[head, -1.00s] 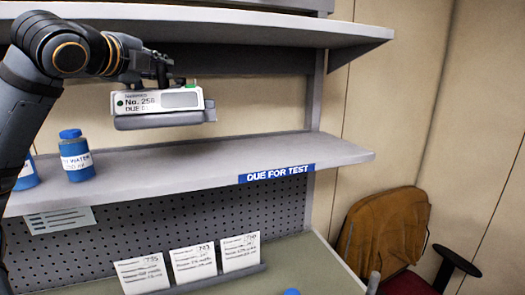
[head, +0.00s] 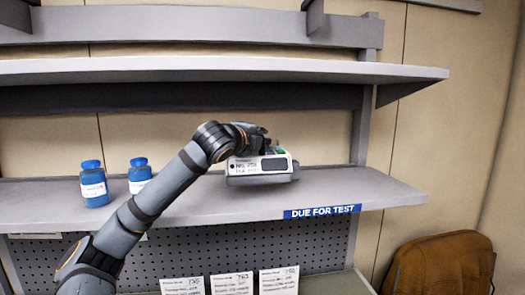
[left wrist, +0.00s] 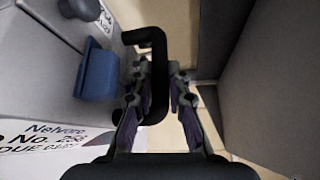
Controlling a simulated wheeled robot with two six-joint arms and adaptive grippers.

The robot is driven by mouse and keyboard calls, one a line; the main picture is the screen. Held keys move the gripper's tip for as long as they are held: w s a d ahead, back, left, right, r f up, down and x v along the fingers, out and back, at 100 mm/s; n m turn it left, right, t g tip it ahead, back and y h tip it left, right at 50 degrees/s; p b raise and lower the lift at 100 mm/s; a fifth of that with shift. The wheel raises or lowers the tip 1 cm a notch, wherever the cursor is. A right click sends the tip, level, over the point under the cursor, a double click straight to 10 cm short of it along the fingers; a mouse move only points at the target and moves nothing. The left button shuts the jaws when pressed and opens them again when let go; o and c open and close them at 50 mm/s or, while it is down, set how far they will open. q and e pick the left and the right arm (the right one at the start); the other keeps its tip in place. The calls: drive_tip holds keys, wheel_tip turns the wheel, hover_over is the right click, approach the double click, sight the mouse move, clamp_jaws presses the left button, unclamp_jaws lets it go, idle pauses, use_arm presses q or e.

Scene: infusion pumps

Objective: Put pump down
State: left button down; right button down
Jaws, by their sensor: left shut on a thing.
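The pump (head: 260,168) is a grey and white unit with a label reading No. 258 and a dark screen. It is upright over the right part of the middle shelf (head: 390,192); I cannot tell whether its base touches the board. My left gripper (head: 262,145) is above the pump and shut on its handle. In the left wrist view the fingers (left wrist: 160,85) are on either side of the black handle (left wrist: 157,45), and the pump's labelled face (left wrist: 40,135) shows at the left. My right gripper is not in view.
Two blue bottles (head: 94,184) (head: 139,175) stand on the same shelf at the left. A blue DUE FOR TEST strip (head: 322,211) is on the shelf's front edge. An upper shelf (head: 230,68) hangs above. Several cards (head: 232,284) stand below. A brown chair (head: 440,265) is at right.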

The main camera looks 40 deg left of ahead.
sight(262, 151)
use_arm(q)
drive_tip(key=shift+w+a+f, duration=0.1)
drive_tip(key=shift+w, duration=0.15)
drive_tip(key=shift+w+f, duration=0.2)
drive_tip(key=shift+f, duration=0.2)
wheel_tip(262, 151, down, 4)
drive_tip(key=b, duration=0.2)
drive_tip(key=shift+w+r+b, duration=0.1)
drive_tip(key=shift+r+b, duration=0.15)
drive_tip(key=shift+b, duration=0.05)
drive_tip(key=shift+r, duration=0.15)
drive_tip(key=c, duration=1.7)
unclamp_jaws()
drive_tip(key=shift+c, duration=0.2)
drive_tip(key=o, duration=0.4)
drive_tip(key=shift+d, duration=0.25)
